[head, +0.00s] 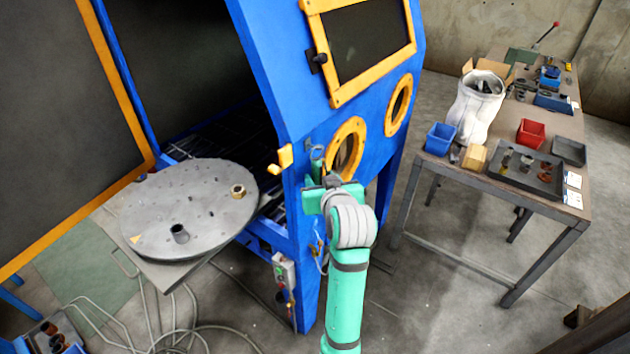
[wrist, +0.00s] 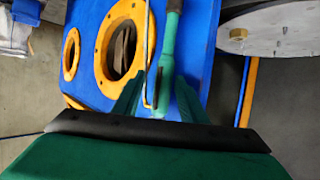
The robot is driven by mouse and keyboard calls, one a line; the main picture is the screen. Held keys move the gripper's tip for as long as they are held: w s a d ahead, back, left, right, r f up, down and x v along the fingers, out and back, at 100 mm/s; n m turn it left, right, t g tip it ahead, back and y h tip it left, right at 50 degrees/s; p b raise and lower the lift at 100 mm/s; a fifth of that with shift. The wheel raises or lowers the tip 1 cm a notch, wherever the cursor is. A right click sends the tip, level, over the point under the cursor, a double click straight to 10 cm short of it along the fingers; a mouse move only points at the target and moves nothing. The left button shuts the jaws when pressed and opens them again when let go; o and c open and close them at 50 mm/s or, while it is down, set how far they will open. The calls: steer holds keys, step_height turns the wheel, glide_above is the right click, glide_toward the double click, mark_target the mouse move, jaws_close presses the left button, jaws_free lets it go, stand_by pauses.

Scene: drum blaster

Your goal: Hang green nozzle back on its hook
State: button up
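The green nozzle (head: 317,163) is at the front edge of the blue cabinet, beside the round orange-rimmed port. It is small and partly hidden by my gripper (head: 318,190). In the wrist view the nozzle (wrist: 172,45) runs from the top edge down between my two green fingers, in front of the blue panel. My gripper (wrist: 161,80) has its fingers apart, one on each side of the nozzle's lower part. A gap shows between the left finger and the nozzle. The hook cannot be made out clearly; a thin grey curved line (wrist: 148,55) runs beside the nozzle.
The blue cabinet (head: 262,60) has an orange latch (head: 284,158) left of my gripper. A round grey turntable (head: 190,205) sticks out at the left. A workbench (head: 545,200) with bins stands at the right. Hoses (head: 165,325) lie on the floor at lower left.

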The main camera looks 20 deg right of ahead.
steer(key=shift+a, duration=0.35)
steer(key=d+v, duration=0.1)
steer(key=v, duration=1)
steer(key=s+a+f+m, duration=0.1)
steer(key=s+a+f, duration=0.25)
steer(key=f, duration=0.35)
steer(key=s+a+f, duration=0.3)
steer(key=a+f, duration=0.1)
steer(key=f, duration=0.4)
steer(key=s+a+f+m, duration=0.1)
steer(key=s+a+f, duration=0.2)
steer(key=f, duration=0.4)
steer(key=s+a+f+n+t, duration=0.1)
steer(key=s+a, duration=0.3)
steer(key=s, duration=0.9)
steer(key=s+a+f+n+y, duration=0.1)
steer(key=s+a, duration=0.3)
steer(key=s, duration=1)
steer(key=shift+s+f+n+t, duration=0.25)
steer(key=shift+f+n+t, duration=0.15)
steer(key=shift+f, duration=0.05)
